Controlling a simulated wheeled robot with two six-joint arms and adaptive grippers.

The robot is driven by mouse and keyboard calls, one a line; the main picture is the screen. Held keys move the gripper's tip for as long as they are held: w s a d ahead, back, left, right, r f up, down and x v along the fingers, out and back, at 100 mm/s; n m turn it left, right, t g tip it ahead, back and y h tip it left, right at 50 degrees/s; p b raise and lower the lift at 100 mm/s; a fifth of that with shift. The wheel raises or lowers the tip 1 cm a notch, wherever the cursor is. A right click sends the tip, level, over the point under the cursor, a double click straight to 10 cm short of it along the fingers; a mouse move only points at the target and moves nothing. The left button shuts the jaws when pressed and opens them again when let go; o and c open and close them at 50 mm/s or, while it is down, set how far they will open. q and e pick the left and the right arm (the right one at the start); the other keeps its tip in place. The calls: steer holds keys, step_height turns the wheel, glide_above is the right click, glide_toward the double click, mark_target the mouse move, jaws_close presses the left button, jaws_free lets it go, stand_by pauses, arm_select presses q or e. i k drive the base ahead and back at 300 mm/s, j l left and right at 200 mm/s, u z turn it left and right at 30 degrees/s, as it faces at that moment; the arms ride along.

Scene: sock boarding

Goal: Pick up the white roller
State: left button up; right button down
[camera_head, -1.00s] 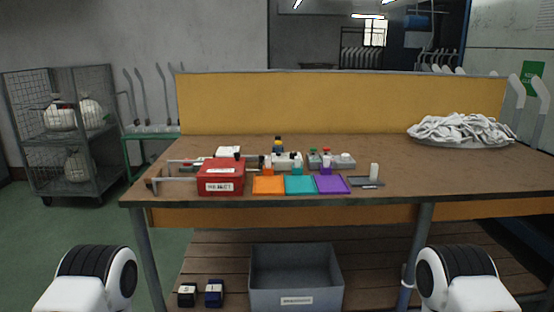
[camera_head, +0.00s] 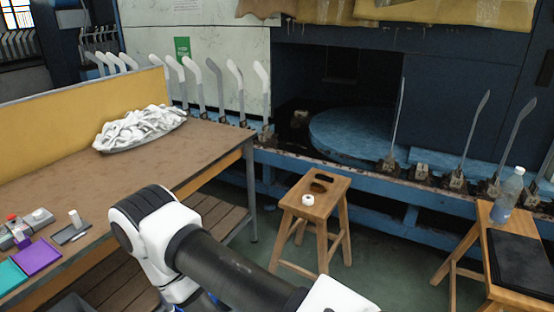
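A short white roll (camera_head: 308,199) lies on the wooden stool (camera_head: 316,187) to the right of the table. I cannot tell for sure which of them is the white roller. One of my arms crosses the lower middle of the view, but its gripper is out of the frame. My other gripper is out of view too.
The brown table (camera_head: 120,187) carries a tray of white socks (camera_head: 140,128), with purple (camera_head: 36,257) and teal trays at its left. A second stool (camera_head: 519,262) with a clear bottle (camera_head: 506,194) stands right. A blue machine (camera_head: 350,128) with upright boards is behind. Green floor shows between.

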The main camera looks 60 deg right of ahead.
mark_target(307, 200)
steer(key=z, duration=2.15)
steer(key=i+l, duration=0.2)
steer(key=i, duration=0.4)
steer(key=i+l, duration=0.25)
steer(key=i, duration=0.3)
steer(key=i+l+z, duration=0.1)
steer(key=i, duration=0.5)
steer(key=l, duration=0.1)
